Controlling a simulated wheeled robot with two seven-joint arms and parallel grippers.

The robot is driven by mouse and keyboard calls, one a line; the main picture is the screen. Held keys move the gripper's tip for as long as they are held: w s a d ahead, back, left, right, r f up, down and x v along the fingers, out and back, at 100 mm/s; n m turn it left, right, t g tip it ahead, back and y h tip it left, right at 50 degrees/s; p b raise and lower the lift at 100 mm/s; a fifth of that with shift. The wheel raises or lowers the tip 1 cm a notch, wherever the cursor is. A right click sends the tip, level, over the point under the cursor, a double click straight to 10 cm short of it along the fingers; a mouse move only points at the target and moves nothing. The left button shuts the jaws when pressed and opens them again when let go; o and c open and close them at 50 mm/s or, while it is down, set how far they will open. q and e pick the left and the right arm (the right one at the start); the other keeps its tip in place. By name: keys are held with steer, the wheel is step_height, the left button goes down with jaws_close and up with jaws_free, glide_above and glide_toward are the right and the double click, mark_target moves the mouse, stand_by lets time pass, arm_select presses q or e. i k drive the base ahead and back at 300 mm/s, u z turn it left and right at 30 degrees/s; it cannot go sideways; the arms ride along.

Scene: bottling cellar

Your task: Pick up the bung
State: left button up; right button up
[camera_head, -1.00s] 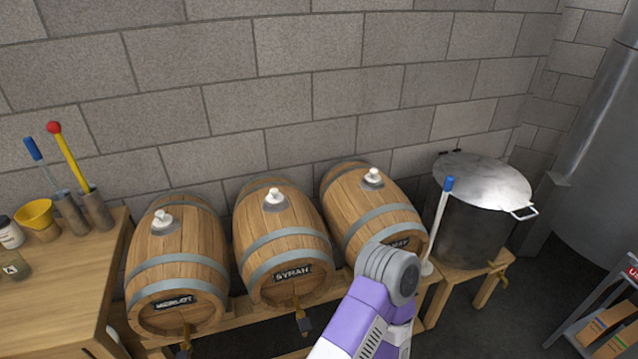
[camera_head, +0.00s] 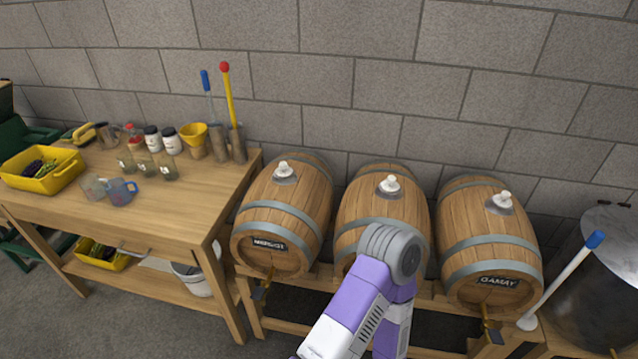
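Three wooden barrels lie on a low wooden rack, each with a white bung in its top. One bung (camera_head: 284,168) is on the left barrel (camera_head: 285,205), whose dark label is hard to read. Another bung (camera_head: 389,184) is on the middle barrel (camera_head: 377,214), whose label is hidden behind my arm. The third bung (camera_head: 502,199) is on the right barrel (camera_head: 488,235), labelled GAMAY. One of my arms, purple and white, rises from the bottom in front of the middle barrel. Neither gripper shows.
A wooden table (camera_head: 190,214) on the left holds a yellow tray (camera_head: 40,178), glass jugs, jars, a yellow funnel (camera_head: 195,133) and upright holders with long-handled tools. A metal pot (camera_head: 600,290) and a blue-tipped white rod (camera_head: 560,280) stand at the right.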

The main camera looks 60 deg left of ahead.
mark_target(389, 185)
steer(key=u, duration=1.95)
